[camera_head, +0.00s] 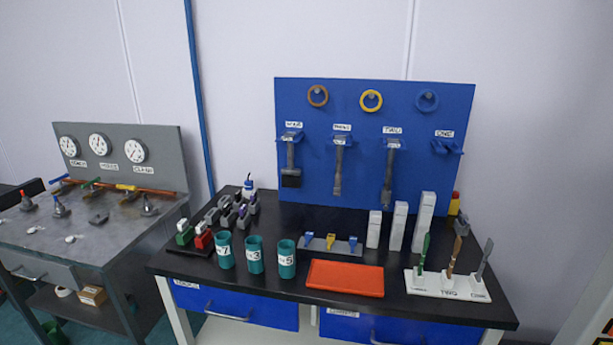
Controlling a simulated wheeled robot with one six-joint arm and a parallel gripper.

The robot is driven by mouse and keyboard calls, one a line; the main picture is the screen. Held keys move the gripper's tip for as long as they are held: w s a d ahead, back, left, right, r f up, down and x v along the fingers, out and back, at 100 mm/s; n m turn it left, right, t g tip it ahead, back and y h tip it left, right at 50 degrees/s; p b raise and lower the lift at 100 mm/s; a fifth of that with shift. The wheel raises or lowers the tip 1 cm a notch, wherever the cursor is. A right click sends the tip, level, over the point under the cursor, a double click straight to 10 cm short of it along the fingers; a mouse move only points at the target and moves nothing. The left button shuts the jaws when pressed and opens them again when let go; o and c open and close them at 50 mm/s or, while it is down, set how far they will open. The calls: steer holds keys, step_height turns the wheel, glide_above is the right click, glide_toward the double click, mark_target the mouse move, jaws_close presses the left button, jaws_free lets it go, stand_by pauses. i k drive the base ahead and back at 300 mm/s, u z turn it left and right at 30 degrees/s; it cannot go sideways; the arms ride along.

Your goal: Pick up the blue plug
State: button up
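A grey strip (341,248) on the black workbench holds a small blue piece (308,238) at its left end and another blue piece (352,241) at its right. A yellow piece (330,238) sits between them. These blue pieces may be plugs, but they are too small to tell. A white bottle with a blue top (248,184) stands at the back left of the bench. My gripper is not in view.
An orange tray (345,278) lies at the front. Teal cups (255,254), white blocks (397,226), grey clips (228,213) and a white tool stand (447,285) crowd the black bench (180,262). A blue tool board (360,110) rises behind.

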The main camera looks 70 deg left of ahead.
mark_target(248, 185)
steer(key=u, duration=2.95)
steer(key=i, duration=0.8)
steer(key=z, duration=0.55)
steer(key=i, duration=1)
steer(key=z, duration=0.2)
